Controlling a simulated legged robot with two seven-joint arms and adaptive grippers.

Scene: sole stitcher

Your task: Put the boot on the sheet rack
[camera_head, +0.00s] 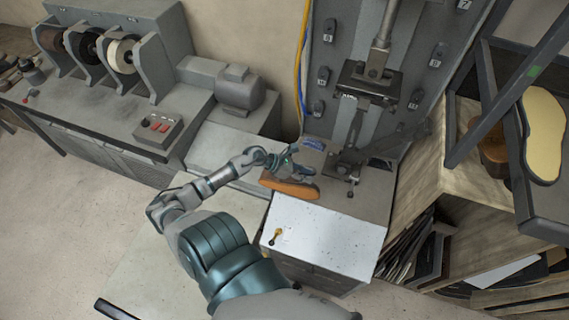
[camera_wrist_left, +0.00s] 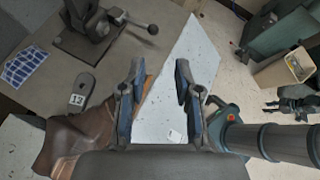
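The brown boot with an orange-tan sole (camera_head: 290,187) lies on the grey bench top beside the post machine. In the left wrist view its brown upper (camera_wrist_left: 78,140) fills the lower left, partly hidden by my gripper. My left gripper (camera_head: 285,165) is at the boot in the head view, covering part of it. In the left wrist view it (camera_wrist_left: 160,90) is open, with a brown strip of boot behind one finger; I cannot tell whether they touch. A dark jointed shape (camera_wrist_left: 295,100), perhaps my right gripper, is small at the right. Dark sheets stand in a wooden rack (camera_head: 420,215) at right.
A white sheet (camera_head: 325,238) covers the bench's front. The post machine (camera_head: 368,85) with a lever stands behind the boot. A metal-framed shelf (camera_head: 515,150) holds a pale sole (camera_head: 543,130) at right. A grinding machine (camera_head: 120,60) is at left. Floor at left is clear.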

